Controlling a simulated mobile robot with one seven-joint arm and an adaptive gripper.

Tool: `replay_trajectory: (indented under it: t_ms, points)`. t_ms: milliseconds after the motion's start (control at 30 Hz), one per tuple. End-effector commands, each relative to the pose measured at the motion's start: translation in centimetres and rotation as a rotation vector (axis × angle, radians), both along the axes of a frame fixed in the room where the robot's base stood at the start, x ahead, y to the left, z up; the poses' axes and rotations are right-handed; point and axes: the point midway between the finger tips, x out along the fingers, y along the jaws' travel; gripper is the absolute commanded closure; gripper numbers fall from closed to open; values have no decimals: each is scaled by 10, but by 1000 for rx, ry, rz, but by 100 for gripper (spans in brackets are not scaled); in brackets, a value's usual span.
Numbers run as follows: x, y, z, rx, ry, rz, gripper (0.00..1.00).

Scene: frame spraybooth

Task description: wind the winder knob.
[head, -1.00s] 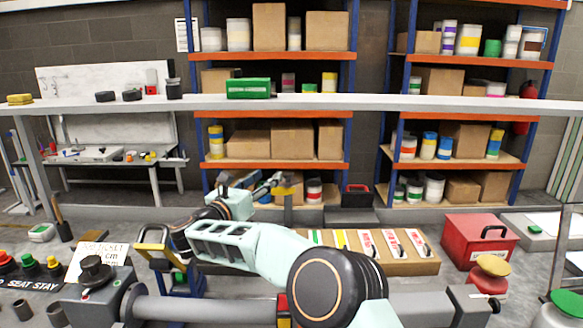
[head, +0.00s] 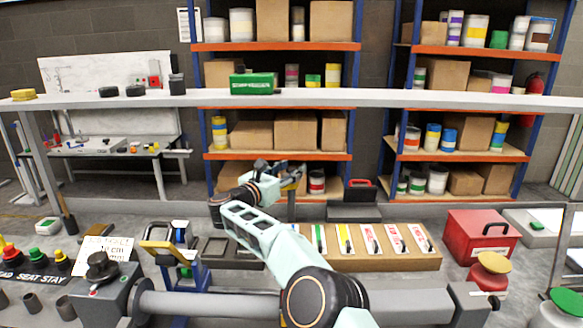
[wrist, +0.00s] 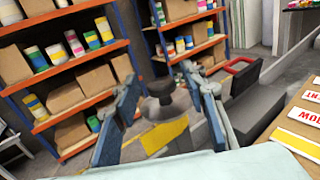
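A dark round knob (wrist: 160,88) on a grey body with a yellow panel (wrist: 165,136) shows in the wrist view. It appears between the spread fingers of my gripper (wrist: 165,100). The fingers are apart, and I see no clear contact with the knob. In the head view my gripper (head: 292,172) is beyond the roller, beside a thin grey post (head: 291,206) with a yellow part; the knob there is too small and covered to make out. Another black knob (head: 101,266) sits on a grey box at the front left, far from my gripper.
A long pale rail (head: 400,98) crosses above my arm. A grey roller (head: 205,304) lies across the front. A wooden tray of labelled cards (head: 380,262) and a red toolbox (head: 482,237) stand to the right. A blue and yellow stand (head: 178,250) is left of my arm.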

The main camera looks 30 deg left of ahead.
Motion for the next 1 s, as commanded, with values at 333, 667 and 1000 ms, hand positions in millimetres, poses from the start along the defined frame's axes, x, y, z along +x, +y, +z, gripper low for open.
replay_trajectory:
  t_ms: [333, 667, 1000]
  points:
    - [7, -1, 0, -2, -1, 1, 61]
    - [7, -1, 0, -1, -1, 1, 82]
    - [7, -1, 0, -1, -2, 3, 100]
